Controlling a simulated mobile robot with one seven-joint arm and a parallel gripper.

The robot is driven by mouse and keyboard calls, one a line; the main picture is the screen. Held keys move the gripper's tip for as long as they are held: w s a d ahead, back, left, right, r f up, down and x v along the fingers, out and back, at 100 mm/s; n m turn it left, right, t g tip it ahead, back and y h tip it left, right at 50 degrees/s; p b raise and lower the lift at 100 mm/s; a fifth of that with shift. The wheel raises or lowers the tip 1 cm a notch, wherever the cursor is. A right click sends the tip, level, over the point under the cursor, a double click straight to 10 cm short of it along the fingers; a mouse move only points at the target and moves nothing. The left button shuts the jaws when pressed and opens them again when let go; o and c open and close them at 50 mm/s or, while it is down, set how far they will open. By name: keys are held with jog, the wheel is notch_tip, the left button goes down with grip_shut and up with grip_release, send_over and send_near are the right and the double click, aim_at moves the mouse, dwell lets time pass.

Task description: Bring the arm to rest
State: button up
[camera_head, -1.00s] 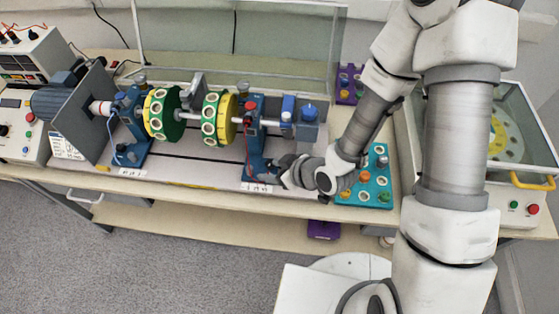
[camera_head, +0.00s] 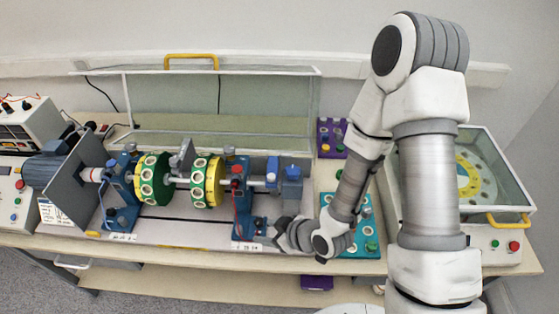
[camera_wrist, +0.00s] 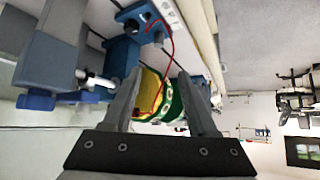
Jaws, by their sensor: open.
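My arm rises at the right of the head view and bends down to the bench. My gripper (camera_head: 276,234) is at the bench's front edge, just right of the front blue bearing stand (camera_head: 244,205) of the rotor rig. In the wrist view my gripper (camera_wrist: 160,92) has its two fingers apart, with nothing held between them. A green and yellow disc (camera_wrist: 160,97) shows beyond the fingers, and a blue stand (camera_wrist: 122,57) with a red wire is close by the left finger. Whether the gripper touches the rig cannot be told.
Two green and yellow rotor discs (camera_head: 206,182) sit on the rig's shaft, with a motor (camera_head: 50,166) at left. A teal tray (camera_head: 366,222) lies partly behind my forearm. A purple tray (camera_head: 332,138) stands behind. A glass-covered case (camera_head: 476,185) is at right.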

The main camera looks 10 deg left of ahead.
jog(key=w+d+r+m+t+h+b, duration=0.1)
jog(key=w+d+r+m+h, duration=0.25)
jog(key=d+r, duration=0.4)
jog(key=w+d+r+m+t+h+b, duration=0.1)
jog(key=w+d+r+m+h+b, duration=0.15)
jog(key=w+d+r, duration=0.4)
jog(key=s+d+r+m+h+b, duration=0.1)
jog(key=s+d+r+m, duration=0.2)
jog(key=s+r, duration=0.4)
jog(key=s+d+r+m+h+b, duration=0.1)
jog(key=s+d+r+m, duration=0.2)
jog(key=s+d+r, duration=0.3)
jog(key=shift+s+d+r+m, duration=0.25)
jog(key=shift+s+r, duration=0.5)
jog(key=shift+s, duration=1.15)
